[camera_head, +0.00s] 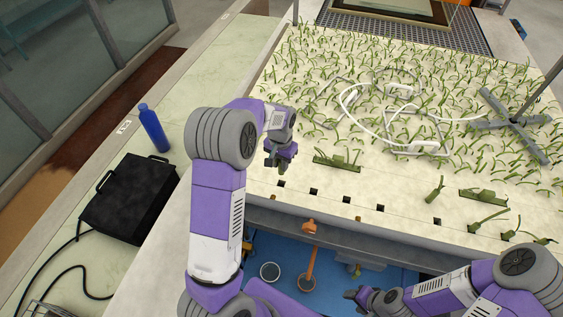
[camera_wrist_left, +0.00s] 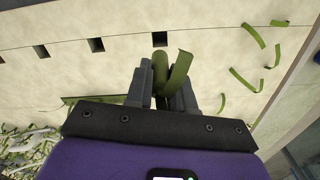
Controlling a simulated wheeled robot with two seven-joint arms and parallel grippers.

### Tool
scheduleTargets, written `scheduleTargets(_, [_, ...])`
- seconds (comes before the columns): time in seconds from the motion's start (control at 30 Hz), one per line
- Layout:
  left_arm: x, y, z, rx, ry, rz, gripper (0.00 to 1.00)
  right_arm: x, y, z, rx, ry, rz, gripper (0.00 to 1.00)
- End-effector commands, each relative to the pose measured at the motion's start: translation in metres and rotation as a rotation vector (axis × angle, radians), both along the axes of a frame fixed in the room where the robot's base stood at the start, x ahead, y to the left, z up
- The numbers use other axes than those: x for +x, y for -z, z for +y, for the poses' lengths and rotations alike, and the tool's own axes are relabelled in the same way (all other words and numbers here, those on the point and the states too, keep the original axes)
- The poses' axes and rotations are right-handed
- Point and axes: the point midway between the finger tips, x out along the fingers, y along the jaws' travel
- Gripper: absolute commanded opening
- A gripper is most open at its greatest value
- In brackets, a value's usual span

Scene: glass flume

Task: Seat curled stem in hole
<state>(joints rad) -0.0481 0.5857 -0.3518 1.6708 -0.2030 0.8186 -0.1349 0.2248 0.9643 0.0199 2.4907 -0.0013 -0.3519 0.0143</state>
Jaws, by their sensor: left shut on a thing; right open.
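My left gripper (camera_head: 281,158) is shut on a green curled stem (camera_wrist_left: 179,70), which shows between its fingers (camera_wrist_left: 163,78) in the left wrist view. The stem is hard to make out in the head view. A square hole (camera_wrist_left: 160,39) in the pale board (camera_wrist_left: 215,60) lies just beyond the stem in the wrist view, with a visible gap in the picture. More holes (camera_wrist_left: 96,45) run in a row to the left. In the head view the row starts at a hole (camera_head: 281,184) just below the gripper. My right gripper (camera_head: 358,294) is open and empty, low in front of the board.
Rows of green stems cover the board's far part. A green strip (camera_head: 337,163) lies right of my left gripper. Other stems stand at the right (camera_head: 436,189). White tubing (camera_head: 352,100) and a grey cross-shaped stand (camera_head: 518,121) lie farther back. A blue bottle (camera_head: 153,129) and black case (camera_head: 130,198) are left.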

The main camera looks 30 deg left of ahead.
Motion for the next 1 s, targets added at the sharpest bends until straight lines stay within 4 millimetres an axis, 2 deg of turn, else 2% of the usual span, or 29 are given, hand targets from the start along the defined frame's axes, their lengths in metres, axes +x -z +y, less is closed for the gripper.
scheduleTargets(0.27, [-0.001,0.008,0.000,0.000,0.001,0.000,0.00,0.000,0.008,0.000,0.000,0.000,0.000,0.53])
scheduleTargets(0.8, [0.000,0.055,0.001,0.000,0.001,0.001,0.00,0.000,0.042,0.000,0.000,0.000,0.000,0.53])
scheduleTargets(1.0, [0.000,0.058,0.001,0.000,0.001,0.000,0.00,0.000,0.044,0.000,0.000,0.000,0.000,0.53])
